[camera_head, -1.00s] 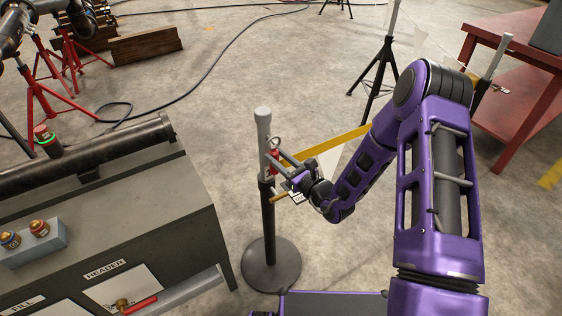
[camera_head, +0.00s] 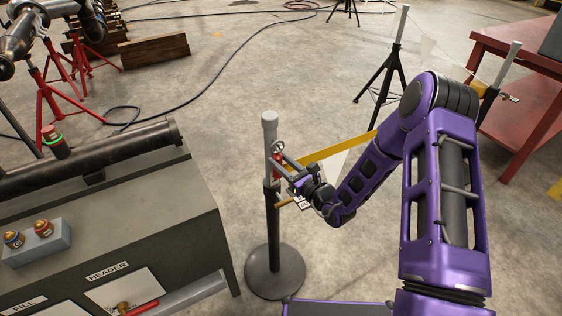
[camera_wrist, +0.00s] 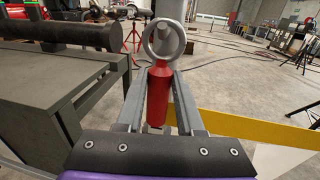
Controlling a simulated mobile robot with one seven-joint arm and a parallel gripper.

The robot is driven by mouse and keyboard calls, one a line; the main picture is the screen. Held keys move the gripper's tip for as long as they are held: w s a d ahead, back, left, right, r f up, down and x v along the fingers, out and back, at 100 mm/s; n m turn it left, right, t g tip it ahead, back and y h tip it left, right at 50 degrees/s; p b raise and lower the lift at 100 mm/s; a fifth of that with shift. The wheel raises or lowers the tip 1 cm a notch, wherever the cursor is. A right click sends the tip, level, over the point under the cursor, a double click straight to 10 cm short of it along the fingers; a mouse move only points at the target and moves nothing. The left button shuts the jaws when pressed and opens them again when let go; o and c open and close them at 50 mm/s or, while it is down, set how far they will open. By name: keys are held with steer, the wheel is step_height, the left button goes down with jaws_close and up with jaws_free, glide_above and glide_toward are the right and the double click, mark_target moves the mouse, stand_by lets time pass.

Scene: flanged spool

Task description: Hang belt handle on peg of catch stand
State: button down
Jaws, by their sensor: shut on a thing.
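My gripper (camera_head: 286,168) is shut on the red belt handle (camera_wrist: 158,95), which has a metal ring (camera_wrist: 164,40) at its top. In the head view the handle (camera_head: 277,167) is small and partly hidden by my gripper's fingers. A yellow belt (camera_head: 335,146) runs from the handle side back to the right. The catch stand (camera_head: 271,220) is a dark post with a grey top on a round base, just left of the handle. In the wrist view the ring stands upright, with the grey post top (camera_wrist: 168,12) behind it. I cannot tell whether the ring is around the peg.
A grey bench (camera_head: 180,230) with a dark pipe stands to the left of the stand. A black tripod stand (camera_head: 388,85) and a red table (camera_head: 520,110) are at the back right.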

steer(key=shift+c, duration=2.3)
jaws_free()
steer(key=p+v, duration=0.1)
steer(key=v, duration=1.6)
steer(key=shift+s+d, duration=0.15)
steer(key=shift+d, duration=0.05)
